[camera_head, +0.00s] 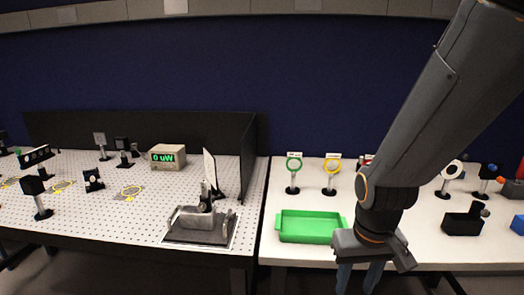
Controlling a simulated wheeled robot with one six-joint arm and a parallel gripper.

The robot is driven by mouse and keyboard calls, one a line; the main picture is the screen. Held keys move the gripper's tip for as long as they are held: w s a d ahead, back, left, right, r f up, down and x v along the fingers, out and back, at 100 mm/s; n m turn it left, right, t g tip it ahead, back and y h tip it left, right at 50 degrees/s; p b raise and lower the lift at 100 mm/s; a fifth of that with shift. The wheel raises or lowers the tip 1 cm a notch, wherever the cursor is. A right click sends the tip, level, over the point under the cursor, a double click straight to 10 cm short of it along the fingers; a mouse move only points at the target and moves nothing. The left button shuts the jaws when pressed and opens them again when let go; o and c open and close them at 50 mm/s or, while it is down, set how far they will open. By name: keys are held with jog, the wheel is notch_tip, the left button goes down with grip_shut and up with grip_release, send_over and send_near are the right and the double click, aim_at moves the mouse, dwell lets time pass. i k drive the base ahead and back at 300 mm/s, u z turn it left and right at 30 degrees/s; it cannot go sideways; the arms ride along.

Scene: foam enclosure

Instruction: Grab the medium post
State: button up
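Several post-mounted parts stand on the white table. One post has a green ring (294,175) and one has a yellow ring (332,175). A red-ringed one is mostly hidden behind my arm, and a post with a white ring (450,175) stands to the right. I cannot tell which post is the medium one. My gripper (359,277) points down at the table's front edge, right of the green tray. Its two bluish fingers look apart with nothing visible between them, and their tips are near the bottom of the picture.
An empty green tray (310,238) lies at the table's front left. A black bin (462,224) and a blue bin (517,225) sit at the right. A perforated board (110,208) on the left carries optics and a power meter (167,157). A black panel (248,155) separates the areas.

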aim_at(204, 184)
jog(key=k, duration=0.5)
jog(key=u, duration=2.25)
jog(key=i, duration=1.55)
jog(key=z, duration=1.75)
